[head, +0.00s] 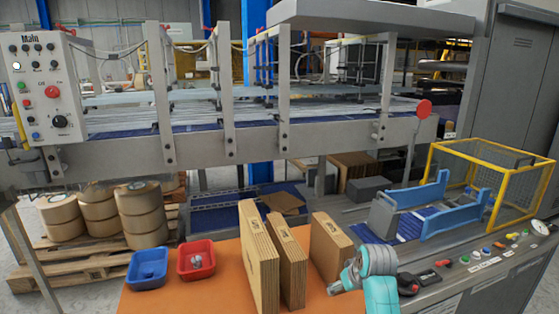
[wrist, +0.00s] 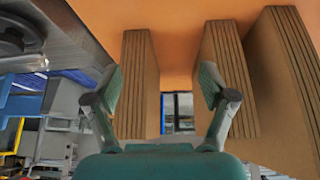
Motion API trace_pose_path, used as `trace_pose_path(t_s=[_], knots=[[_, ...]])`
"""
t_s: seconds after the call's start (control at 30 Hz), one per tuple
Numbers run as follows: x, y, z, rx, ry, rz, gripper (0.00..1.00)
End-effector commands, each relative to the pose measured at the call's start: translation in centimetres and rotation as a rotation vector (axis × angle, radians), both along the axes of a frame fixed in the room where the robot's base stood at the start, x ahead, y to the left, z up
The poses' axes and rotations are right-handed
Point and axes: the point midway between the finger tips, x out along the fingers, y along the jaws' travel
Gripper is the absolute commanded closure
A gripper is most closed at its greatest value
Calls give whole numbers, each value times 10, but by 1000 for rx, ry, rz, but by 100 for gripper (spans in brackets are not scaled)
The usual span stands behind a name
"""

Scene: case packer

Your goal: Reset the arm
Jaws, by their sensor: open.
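My arm shows at the lower right of the head view, with my gripper (head: 342,282) beside the near right end of the carton stacks. Three brown flat-carton stacks stand on edge on the orange table: a left one (head: 258,262), a middle one (head: 287,262) and a right one (head: 328,247). The wrist view appears upside down and shows carton stacks ahead of the fingers, one (wrist: 138,95) at left and others further right.
A blue bin (head: 147,268) and a red bin (head: 196,260) holding small grey parts sit left on the orange table (head: 222,290). A control panel with buttons (head: 487,262) lies right of my arm. The conveyor frame (head: 200,147) spans behind. Open tabletop lies before the bins.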

Motion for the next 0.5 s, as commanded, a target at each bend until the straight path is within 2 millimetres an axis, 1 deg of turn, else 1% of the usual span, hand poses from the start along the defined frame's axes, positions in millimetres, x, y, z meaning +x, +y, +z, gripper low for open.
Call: trace_pose_path(t_s=[0.03,0.2,0.3,0.37,0.5], knots=[[-11,1,-23,2,-8,-9,17],[-46,3,-80,10,-68,-41,17],[-69,4,-109,15,-103,-60,17],[-84,4,-125,16,-126,-71,17],[-123,5,-157,21,-174,-94,17]])
